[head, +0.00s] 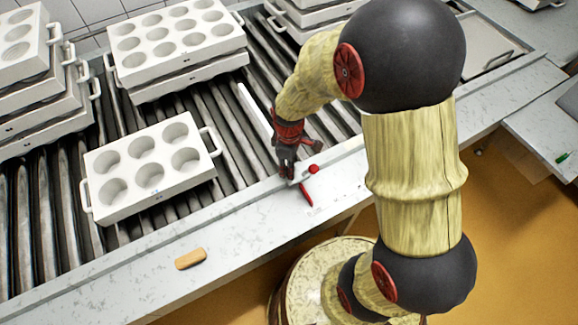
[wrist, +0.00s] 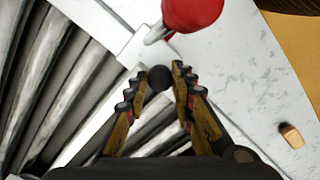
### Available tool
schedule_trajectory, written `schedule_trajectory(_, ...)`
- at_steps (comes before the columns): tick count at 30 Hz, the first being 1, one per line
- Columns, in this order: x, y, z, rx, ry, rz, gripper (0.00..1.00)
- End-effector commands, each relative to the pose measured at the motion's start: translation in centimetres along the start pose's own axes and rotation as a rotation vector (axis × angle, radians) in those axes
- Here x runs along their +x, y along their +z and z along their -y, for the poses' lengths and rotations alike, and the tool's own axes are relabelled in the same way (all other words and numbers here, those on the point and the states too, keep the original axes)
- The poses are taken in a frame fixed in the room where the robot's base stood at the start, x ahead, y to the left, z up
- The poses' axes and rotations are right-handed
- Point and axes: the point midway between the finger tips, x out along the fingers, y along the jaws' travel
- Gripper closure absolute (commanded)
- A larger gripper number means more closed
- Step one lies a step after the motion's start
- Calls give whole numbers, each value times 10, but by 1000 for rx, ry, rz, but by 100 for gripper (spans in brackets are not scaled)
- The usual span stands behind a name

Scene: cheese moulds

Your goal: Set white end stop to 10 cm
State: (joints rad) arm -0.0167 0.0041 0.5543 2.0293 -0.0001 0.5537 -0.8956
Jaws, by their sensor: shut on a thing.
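The white end stop (head: 254,108) is a long pale bar lying across the rollers, ending at the near rail beneath my gripper. It also shows in the wrist view (wrist: 92,128) as a pale strip. At its rail end are a red ball knob (head: 313,169) and a red lever (head: 305,194); the ball shows large in the wrist view (wrist: 190,12). My gripper (head: 287,172) points down at the rail. In the wrist view its fingers (wrist: 158,80) are shut on a round black knob (wrist: 159,77). I cannot read any distance scale.
A white mould (head: 152,166) with several round cups lies on the roller conveyor, left of the end stop. Mould stacks (head: 180,45) stand farther back and at far left. A tan block (head: 190,259) lies on the near rail (head: 235,245). Rollers between mould and stop are bare.

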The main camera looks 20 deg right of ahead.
Motion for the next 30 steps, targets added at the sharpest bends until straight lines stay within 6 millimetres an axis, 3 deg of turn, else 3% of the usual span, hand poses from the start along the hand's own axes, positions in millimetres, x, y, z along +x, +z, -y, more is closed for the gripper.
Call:
schedule_trajectory(16, 0, 4, -4, 2, -1, 1, 100)
schedule_trajectory(30, -1, 64, -64, 4, 0, 0, 100)
